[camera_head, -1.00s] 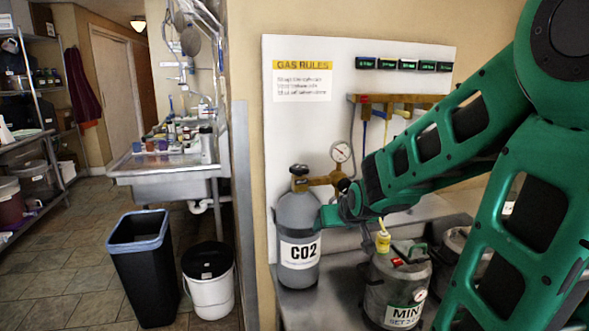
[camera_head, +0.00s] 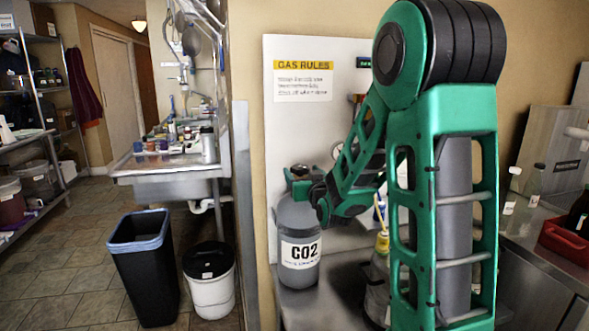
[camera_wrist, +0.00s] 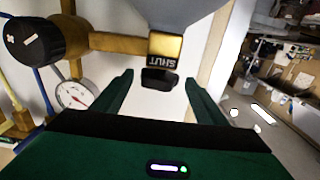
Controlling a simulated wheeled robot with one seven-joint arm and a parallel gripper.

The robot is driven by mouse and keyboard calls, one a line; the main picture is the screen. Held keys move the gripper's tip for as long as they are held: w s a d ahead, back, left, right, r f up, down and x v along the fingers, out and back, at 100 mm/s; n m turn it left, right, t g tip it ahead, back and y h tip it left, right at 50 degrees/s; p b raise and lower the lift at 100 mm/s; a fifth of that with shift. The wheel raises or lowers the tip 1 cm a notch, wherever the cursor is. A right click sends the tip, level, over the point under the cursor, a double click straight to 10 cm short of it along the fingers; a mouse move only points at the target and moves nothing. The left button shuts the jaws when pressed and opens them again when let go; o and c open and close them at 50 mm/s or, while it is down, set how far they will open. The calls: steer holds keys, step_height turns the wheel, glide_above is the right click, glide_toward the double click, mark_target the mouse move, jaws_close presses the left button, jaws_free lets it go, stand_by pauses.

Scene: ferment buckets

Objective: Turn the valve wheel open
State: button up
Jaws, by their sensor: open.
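The grey CO2 bottle (camera_head: 298,225) stands upright on the metal bench. Its dark valve wheel (camera_head: 299,169) shows at the top, and in the wrist view the wheel (camera_wrist: 160,82) hangs upside down below a brass collar (camera_wrist: 166,48) marked SHUT. My gripper (camera_wrist: 159,76) is open, one green finger on each side of the wheel, with visible gaps and no clear contact. In the head view my gripper (camera_head: 301,188) is at the bottle's neck, partly hidden by my wrist.
A white dial gauge (camera_wrist: 75,95) and a dark round knob (camera_wrist: 33,38) sit on brass fittings close by my gripper in the wrist view. The white board (camera_head: 303,125) is behind.

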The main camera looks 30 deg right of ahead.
steer(key=x, duration=0.7)
steer(key=c, duration=1)
